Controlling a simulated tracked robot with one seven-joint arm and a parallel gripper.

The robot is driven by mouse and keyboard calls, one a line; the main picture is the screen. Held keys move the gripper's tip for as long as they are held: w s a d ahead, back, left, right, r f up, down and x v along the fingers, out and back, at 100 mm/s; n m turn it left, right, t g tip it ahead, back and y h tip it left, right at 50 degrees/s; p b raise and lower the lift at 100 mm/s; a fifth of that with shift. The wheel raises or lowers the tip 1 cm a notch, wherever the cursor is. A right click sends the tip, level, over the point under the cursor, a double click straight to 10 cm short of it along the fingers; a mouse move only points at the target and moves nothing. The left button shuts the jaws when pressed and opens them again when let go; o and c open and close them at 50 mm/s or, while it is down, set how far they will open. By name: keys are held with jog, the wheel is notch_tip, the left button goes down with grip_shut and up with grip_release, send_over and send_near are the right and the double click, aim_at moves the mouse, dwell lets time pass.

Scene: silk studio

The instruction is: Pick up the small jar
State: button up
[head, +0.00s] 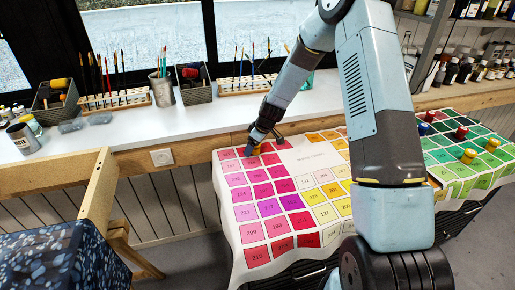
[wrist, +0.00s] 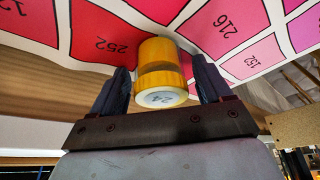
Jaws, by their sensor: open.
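The small jar (wrist: 160,75) is yellow with a pale end marked 24. In the wrist view it sits between the two dark fingers of my gripper (wrist: 160,88), with a gap showing on each side. The fingers are open and reach along both sides of it. In the head view my gripper (head: 262,140) is low over the pink squares of the colour chart cloth (head: 305,156), and only a bit of the yellow jar (head: 256,151) shows beneath it.
Several red, yellow and blue jars (head: 468,156) stand on the green chart at the right. A white counter (head: 190,118) with brush holders and pots (head: 163,90) runs behind. A blue speckled seat (head: 60,258) is at the lower left. Shelves of bottles stand at the right.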

jog(key=shift+c, duration=0.2)
jog(key=c, duration=1)
jog(key=shift+c, duration=0.2)
jog(key=shift+r, duration=0.1)
